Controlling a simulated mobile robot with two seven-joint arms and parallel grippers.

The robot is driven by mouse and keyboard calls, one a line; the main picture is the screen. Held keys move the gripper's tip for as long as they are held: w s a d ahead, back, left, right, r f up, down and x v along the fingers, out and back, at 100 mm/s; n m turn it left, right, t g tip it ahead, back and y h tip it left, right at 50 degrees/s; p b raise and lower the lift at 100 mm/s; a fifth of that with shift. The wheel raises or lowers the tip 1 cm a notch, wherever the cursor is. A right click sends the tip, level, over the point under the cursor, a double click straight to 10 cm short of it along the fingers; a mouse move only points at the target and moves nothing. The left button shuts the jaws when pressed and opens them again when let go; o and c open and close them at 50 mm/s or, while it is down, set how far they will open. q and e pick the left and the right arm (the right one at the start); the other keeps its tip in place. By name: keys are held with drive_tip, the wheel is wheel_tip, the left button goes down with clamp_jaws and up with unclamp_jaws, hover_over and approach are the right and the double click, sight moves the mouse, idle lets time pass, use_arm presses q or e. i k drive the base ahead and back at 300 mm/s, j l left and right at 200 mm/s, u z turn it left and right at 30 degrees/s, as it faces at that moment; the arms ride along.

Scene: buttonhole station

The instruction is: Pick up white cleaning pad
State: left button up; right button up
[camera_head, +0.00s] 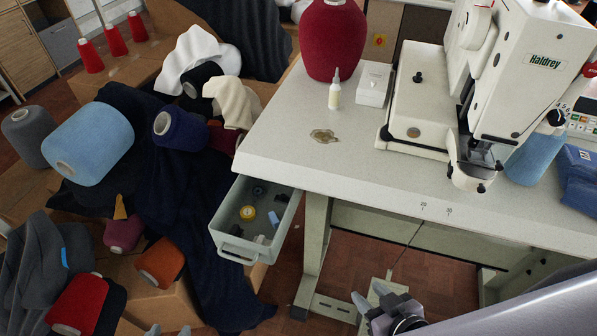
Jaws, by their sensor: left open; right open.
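I cannot clearly pick out a white cleaning pad. A small white block or box (373,84) lies on the sewing table (290,155), between a small white bottle (335,92) and the sewing machine (418,105); I cannot tell whether it is the pad. A brownish, irregular patch (324,136) marks the tabletop in front of the bottle. My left gripper (169,331) shows only its two tips at the bottom edge, apart and empty. My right gripper (369,296) is open and empty, low in front of the table. Both are far from the white block.
An open drawer (226,240) with small items sticks out at the table's left end. A large red cone (334,38) stands at the back. Yarn cones and cloth crowd the boxes on the left. The front tabletop is clear.

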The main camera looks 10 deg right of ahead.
sight(261, 240)
drive_tip(key=k+j+z, duration=0.1)
drive_tip(key=z, duration=0.3)
drive_tip(key=k+j+z, duration=0.15)
drive_tip(key=j+z, duration=0.3)
drive_tip(key=z, duration=0.6)
